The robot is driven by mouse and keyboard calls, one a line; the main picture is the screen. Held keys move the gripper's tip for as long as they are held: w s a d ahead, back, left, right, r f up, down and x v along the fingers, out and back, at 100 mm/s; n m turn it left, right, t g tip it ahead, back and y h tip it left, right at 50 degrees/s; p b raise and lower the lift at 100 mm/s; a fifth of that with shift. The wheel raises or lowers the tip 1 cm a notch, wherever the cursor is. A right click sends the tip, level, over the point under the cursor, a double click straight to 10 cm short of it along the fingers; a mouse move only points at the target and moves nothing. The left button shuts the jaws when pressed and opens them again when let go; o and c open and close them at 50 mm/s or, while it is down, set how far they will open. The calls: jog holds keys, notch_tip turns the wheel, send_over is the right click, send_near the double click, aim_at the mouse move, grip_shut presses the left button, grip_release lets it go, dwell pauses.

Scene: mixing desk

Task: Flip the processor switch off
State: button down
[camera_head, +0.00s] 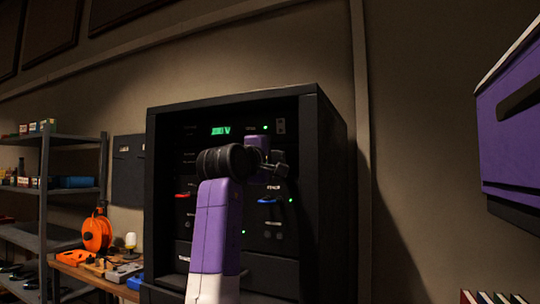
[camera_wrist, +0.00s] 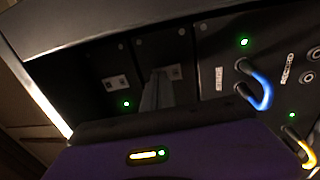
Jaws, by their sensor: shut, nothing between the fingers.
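The black equipment rack (camera_head: 325,150) stands in the middle of the head view, with dark panels, small green lights and a green display (camera_head: 220,130). I cannot tell for sure which part is the processor switch; a small pale plate (camera_head: 280,126) sits at the upper right of the rack front. My gripper (camera_head: 277,164) is shut and empty, in front of the right half of the rack. In the wrist view, narrow grey fingers (camera_wrist: 157,92) stand before dark panels, beside a green light (camera_wrist: 126,104). Whether they touch a panel is unclear.
A blue cable (camera_wrist: 262,90) and a yellow cable (camera_wrist: 306,152) loop from the panels at right in the wrist view. A red piece (camera_head: 184,194) shows on the rack's left. A metal shelf (camera_head: 45,190) and an orange reel (camera_head: 97,233) stand left. A purple cabinet (camera_head: 510,130) hangs right.

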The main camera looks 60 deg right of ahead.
jog(key=shift+d, duration=0.25)
jog(key=shift+d+r+p, duration=0.15)
jog(key=shift+r+p, duration=0.05)
jog(key=shift+p, duration=0.25)
